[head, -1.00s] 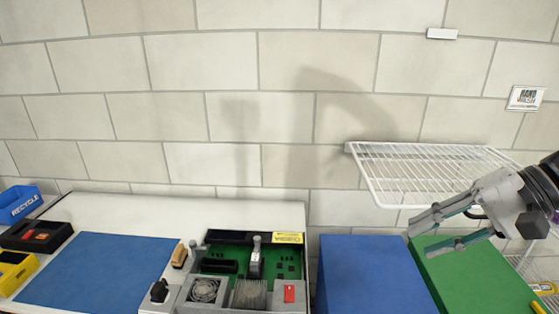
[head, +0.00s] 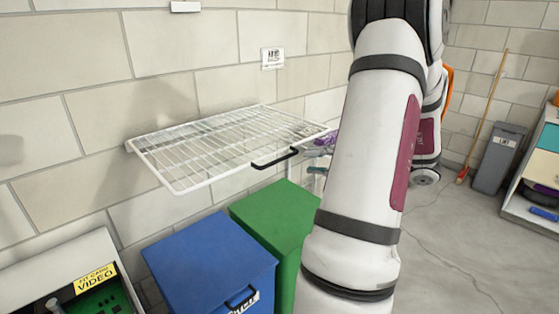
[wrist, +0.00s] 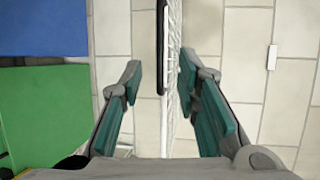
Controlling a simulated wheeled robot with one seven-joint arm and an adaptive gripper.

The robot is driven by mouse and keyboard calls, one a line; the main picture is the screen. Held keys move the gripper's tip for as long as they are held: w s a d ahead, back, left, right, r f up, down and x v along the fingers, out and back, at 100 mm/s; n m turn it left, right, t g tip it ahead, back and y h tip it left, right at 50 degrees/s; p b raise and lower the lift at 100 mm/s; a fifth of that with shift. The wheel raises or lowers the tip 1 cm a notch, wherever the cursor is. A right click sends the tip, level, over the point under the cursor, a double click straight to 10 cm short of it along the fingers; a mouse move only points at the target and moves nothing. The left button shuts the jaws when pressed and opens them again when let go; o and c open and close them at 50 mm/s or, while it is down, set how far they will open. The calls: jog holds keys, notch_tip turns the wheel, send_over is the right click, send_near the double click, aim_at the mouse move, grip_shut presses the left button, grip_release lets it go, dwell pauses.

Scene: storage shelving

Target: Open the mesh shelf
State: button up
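The mesh shelf (head: 215,150) is a white wire rack on the wall, standing out roughly level in the head view. A black handle (head: 275,158) is on its front edge. In the wrist view the shelf (wrist: 172,85) shows almost edge-on, with the dark handle (wrist: 161,50) at the top. My gripper (wrist: 160,65) is open, its teal-padded fingers apart on either side of the shelf's line of sight. I see no contact with the handle. In the head view my arm hides most of the gripper; a small teal part shows near the shelf's right end.
A blue box (head: 210,260) and a green box (head: 262,218) stand below the shelf. A bench with a circuard-like green board (head: 100,295) is at lower left. A grey bin (head: 498,158), a broom (head: 485,115) and a shelving unit (head: 535,190) are at right. Floor between is open.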

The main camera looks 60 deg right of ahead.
aim_at(282, 160)
jog(key=x, duration=1)
jog(key=shift+a+f, duration=0.1)
grip_shut()
